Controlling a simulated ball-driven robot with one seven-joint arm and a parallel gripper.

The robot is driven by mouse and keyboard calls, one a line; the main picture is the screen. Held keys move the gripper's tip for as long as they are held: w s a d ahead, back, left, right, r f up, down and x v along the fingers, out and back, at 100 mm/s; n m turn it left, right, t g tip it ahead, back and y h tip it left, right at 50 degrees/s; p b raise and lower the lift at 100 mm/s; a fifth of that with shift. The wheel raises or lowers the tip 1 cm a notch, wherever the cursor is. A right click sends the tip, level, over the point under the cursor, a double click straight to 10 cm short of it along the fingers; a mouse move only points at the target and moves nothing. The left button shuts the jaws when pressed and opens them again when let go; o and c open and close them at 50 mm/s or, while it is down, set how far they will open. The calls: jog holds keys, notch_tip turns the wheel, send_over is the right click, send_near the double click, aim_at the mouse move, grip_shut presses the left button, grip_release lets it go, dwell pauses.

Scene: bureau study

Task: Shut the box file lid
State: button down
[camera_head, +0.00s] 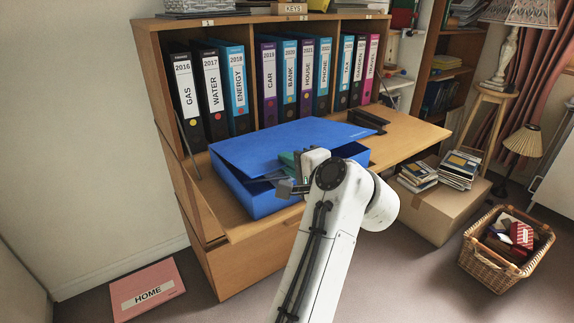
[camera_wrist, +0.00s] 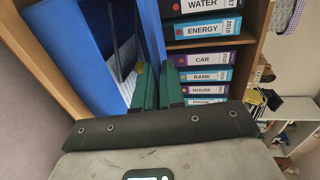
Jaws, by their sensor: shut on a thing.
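The blue box file lies on the bureau's fold-down desk. Its lid (camera_head: 290,138) is tilted slightly up, with a dark gap between it and the box body (camera_head: 262,200) at the front left. My gripper (camera_head: 288,160) is at the front edge of the box, partly hidden by my own arm. In the wrist view the green fingers (camera_wrist: 158,88) are close together on the edge of the blue lid (camera_wrist: 151,32). The box's inside shows as a pale and dark strip beside them.
Labelled binders (camera_head: 237,88) stand in the shelf behind the box. A dark object (camera_head: 368,119) lies at the back right of the desk (camera_head: 411,137), whose right part is mostly clear. A cardboard box (camera_head: 436,207), a wicker basket (camera_head: 497,262) and a pink HOME file (camera_head: 148,290) are on the floor.

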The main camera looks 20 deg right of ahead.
jog(key=shift+s+f+t+b, duration=0.15)
jog(key=shift+f+t+b, duration=0.25)
jog(key=shift+f+b, duration=0.6)
jog(key=c, duration=1.3)
grip_release()
jog(key=shift+d, duration=0.1)
jog(key=v, duration=1)
jog(key=shift+s+d+p, duration=0.1)
jog(key=shift+s+p, duration=0.25)
jog(key=shift+p, duration=0.05)
jog(key=shift+c, duration=0.4)
